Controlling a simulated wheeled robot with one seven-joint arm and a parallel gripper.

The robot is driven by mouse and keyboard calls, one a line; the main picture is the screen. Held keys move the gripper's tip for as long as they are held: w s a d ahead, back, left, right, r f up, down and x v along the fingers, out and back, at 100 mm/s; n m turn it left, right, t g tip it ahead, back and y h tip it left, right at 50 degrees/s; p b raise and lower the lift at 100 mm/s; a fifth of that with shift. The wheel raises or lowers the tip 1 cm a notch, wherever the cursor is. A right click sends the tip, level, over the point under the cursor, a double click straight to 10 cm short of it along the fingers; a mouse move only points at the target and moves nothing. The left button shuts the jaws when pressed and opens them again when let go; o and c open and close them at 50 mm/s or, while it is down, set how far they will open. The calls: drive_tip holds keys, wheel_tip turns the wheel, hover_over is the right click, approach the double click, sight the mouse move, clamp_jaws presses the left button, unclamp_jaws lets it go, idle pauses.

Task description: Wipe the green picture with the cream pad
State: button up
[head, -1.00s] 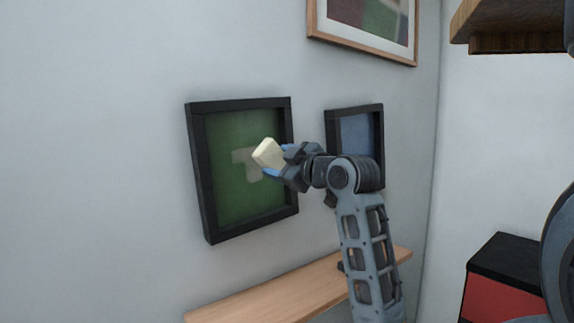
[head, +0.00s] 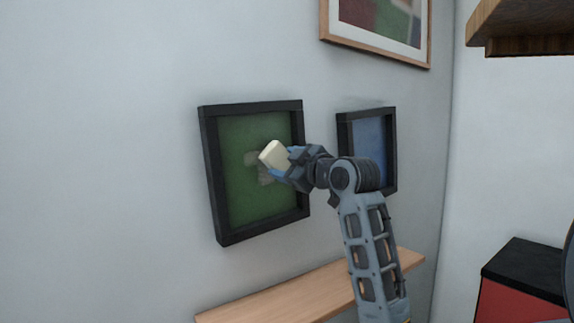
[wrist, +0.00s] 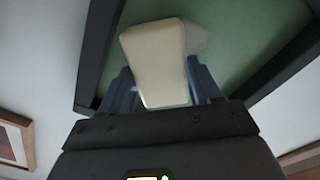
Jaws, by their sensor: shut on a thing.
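The green picture (head: 238,196) hangs on the wall in a black frame, left of centre in the head view. A pale smudge (head: 250,158) shows on its green surface, partly hidden behind the pad and gripper. My gripper (head: 279,162) is shut on the cream pad (head: 273,155), in front of the picture's right half. In the wrist view the cream pad (wrist: 156,62) sits between the two blue fingers, against the green surface (wrist: 235,40). A pale patch (wrist: 197,40) shows just right of the pad. I cannot tell whether the pad touches the picture.
A blue picture (head: 370,150) in a black frame hangs to the right, behind my arm. A wood-framed picture (head: 375,35) hangs above. A wooden shelf (head: 270,299) runs along the wall below. A black and red box (head: 525,290) stands at lower right.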

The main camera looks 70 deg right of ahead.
drive_tip(key=shift+x, duration=1)
drive_tip(key=shift+a, duration=0.1)
